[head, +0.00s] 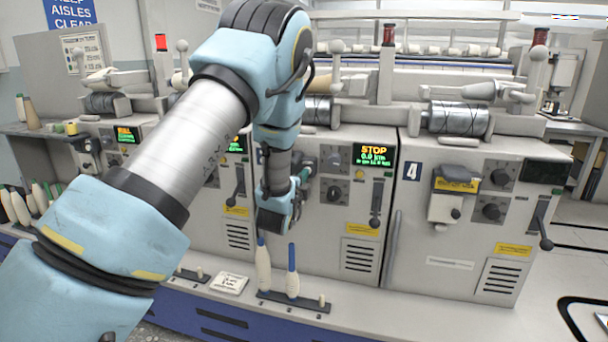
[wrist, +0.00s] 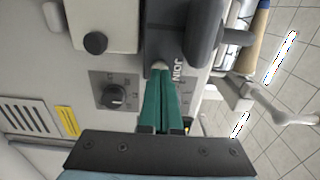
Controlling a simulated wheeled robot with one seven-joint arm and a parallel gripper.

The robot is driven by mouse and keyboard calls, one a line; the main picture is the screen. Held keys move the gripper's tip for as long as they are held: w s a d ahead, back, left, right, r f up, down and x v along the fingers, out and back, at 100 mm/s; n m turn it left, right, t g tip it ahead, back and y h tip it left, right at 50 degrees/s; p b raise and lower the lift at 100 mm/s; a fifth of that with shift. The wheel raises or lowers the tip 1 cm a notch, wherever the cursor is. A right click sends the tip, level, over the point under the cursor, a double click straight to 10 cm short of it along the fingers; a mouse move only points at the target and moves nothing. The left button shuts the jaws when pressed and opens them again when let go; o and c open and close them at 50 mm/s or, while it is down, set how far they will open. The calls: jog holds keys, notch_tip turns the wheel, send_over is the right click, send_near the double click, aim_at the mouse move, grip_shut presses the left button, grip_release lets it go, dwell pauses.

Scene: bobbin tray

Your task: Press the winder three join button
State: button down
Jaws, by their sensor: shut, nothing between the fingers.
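Winder three (head: 320,235) is the grey unit left of the one marked 4, and its display (head: 375,155) reads STOP. In the wrist view the dark join housing (wrist: 205,35) carries the word JOIN. A small pale join button (wrist: 158,66) shows on it, right at my fingertips. My gripper (wrist: 159,76) has its green fingers together and empty, pointing at the button; I cannot tell whether they touch it. In the head view my gripper (head: 310,166) is in front of winder three's upper left face, and the button is hidden there.
A dark knob (wrist: 115,96) sits beside the fingers in the wrist view. A black lever (head: 376,200) hangs on winder three's right side. Two blue-tipped white bobbins (head: 292,275) stand below my gripper. Winder four (head: 470,240) stands to the right.

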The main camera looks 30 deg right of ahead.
jog(key=shift+w+d, duration=0.15)
jog(key=shift+w, duration=0.05)
jog(key=shift+w+d+r+b, duration=0.2)
jog(key=shift+w+d+b, duration=0.35)
jog(key=shift+b, duration=0.15)
jog(key=shift+a+f, duration=0.1)
jog(key=shift+a, duration=0.05)
